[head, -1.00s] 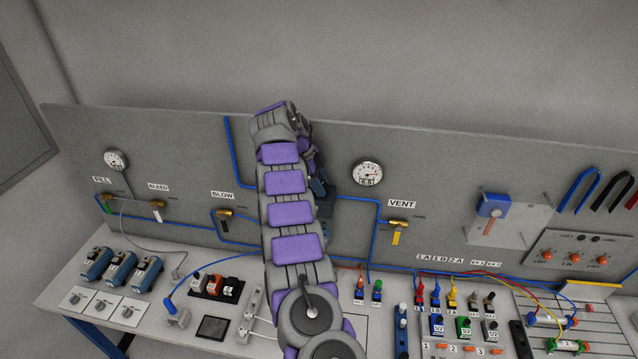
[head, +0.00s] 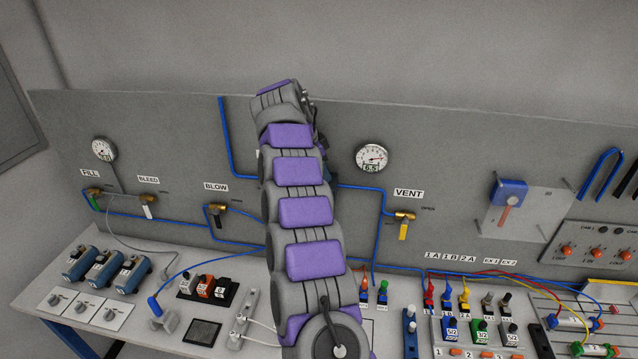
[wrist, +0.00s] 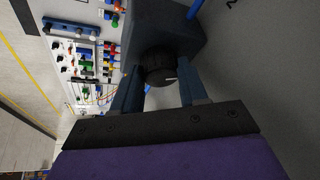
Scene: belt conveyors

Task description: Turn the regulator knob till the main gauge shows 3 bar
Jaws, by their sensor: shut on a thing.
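In the wrist view the black round regulator knob (wrist: 160,68) has a light mark on its right side and sits on a dark block-shaped body (wrist: 165,30). My gripper (wrist: 160,84) has one finger on each side of the knob and is shut on it. In the head view my purple and grey arm reaches up to the panel and hides the knob and the gripper. A round white gauge (head: 371,157) right of the arm has a plate that seems to read 6.5; its needle is too small to read surely. A second gauge (head: 103,150) is at the far left.
The grey panel (head: 460,150) carries blue pipes and valves labelled FILL, BLEED, BLOW and VENT (head: 403,216). Blue cylinders (head: 103,268) stand on the bench at left. Several coloured fittings and cables crowd the bench at right.

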